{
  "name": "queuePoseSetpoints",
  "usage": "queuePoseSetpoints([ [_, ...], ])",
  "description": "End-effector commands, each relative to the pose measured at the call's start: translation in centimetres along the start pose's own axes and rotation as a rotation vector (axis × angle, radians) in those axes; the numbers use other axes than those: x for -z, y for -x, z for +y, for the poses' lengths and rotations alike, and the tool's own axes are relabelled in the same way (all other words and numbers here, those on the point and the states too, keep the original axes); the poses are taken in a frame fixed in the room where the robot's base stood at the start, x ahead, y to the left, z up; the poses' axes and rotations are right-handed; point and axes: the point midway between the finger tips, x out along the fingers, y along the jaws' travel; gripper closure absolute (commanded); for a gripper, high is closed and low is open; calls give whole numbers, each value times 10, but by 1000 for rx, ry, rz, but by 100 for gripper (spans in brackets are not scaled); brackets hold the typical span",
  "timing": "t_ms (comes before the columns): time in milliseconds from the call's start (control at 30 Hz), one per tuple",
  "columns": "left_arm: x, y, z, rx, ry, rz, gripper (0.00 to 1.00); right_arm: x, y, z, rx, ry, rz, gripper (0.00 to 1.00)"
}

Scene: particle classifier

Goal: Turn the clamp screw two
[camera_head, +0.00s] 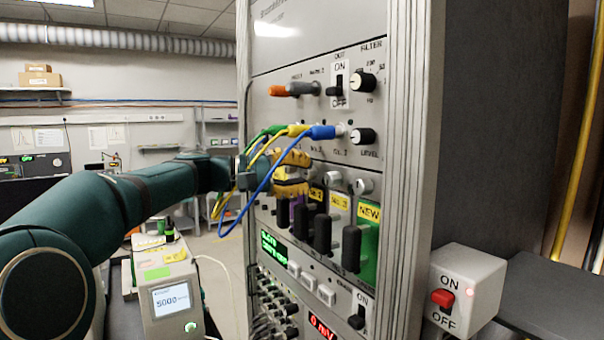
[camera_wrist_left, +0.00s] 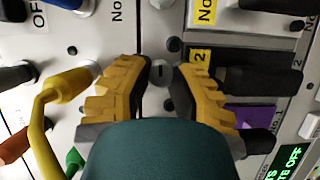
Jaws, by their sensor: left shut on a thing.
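My left gripper (camera_head: 304,173) reaches the rack front from the left, its yellow fingers at the row of clamp screws. In the left wrist view the gripper (camera_wrist_left: 160,80) is shut on a slotted, silvery clamp screw (camera_wrist_left: 160,73), one finger on each side. A yellow label with a 2 (camera_wrist_left: 201,60) sits beside that screw, so it is clamp screw two. In the head view the fingers hide it. Further clamp screws show to the right, over the No.3 module (camera_head: 334,180) and the NEW module (camera_head: 364,186). My right gripper is not in view.
Green, yellow and blue cables (camera_head: 322,132) plug in just above my fingers and hang in loops by my wrist. Black module handles (camera_head: 323,234) stick out below. A white ON/OFF box (camera_head: 472,284) is at the right. The rack frame (camera_head: 408,150) edges the panel.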

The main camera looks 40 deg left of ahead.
Motion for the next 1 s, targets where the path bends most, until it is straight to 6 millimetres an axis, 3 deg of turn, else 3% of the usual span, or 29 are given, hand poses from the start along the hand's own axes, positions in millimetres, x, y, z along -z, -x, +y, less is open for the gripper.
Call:
queuePoseSetpoints([
  [1000, -2, 0, -4, -367, 886, 22, 100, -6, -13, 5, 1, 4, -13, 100],
])
